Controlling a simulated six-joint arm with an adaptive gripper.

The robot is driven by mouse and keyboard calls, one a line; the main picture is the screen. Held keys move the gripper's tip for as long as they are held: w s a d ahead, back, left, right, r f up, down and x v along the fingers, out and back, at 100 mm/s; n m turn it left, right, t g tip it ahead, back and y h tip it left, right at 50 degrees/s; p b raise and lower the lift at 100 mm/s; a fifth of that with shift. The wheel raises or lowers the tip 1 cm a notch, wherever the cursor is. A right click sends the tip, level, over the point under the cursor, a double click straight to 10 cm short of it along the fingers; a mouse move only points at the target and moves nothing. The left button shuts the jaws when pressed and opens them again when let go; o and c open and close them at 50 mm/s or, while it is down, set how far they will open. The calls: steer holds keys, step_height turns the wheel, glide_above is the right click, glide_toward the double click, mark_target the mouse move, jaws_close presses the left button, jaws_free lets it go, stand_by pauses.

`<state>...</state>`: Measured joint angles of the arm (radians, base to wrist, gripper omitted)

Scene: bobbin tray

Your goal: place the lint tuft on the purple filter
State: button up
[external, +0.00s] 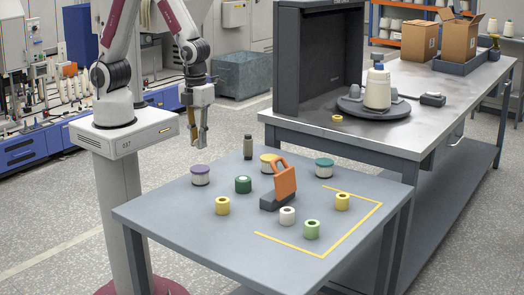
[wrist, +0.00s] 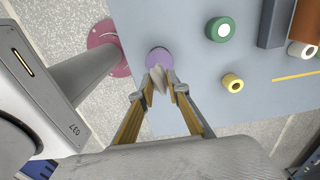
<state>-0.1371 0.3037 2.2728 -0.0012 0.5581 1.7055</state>
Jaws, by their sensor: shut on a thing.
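The purple filter (external: 200,176) is a short white cylinder with a purple top, upright on the left part of the grey table. In the wrist view its purple top (wrist: 159,57) shows just beyond my fingertips. My gripper (external: 201,142) points down, well above the table near the filter. In the wrist view my gripper (wrist: 161,80) is shut on a small pale, greyish lint tuft (wrist: 159,76), held between the fingertips. The tuft overlaps the near side of the filter in that view, and it cannot be made out in the external view.
A dark green spool (external: 243,185) and a yellow spool (external: 222,206) stand near the filter. A dark bottle (external: 248,147) stands behind. An orange-handled tool (external: 284,184) and several other spools occupy the middle and right. The table's front left (external: 165,222) is clear.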

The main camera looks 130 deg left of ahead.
mark_target(200, 168)
steer(key=shift+f, duration=1.25)
steer(key=shift+f, duration=1.9)
steer(key=shift+f, duration=0.1)
steer(key=o, duration=0.7)
steer(key=shift+r, duration=6.15)
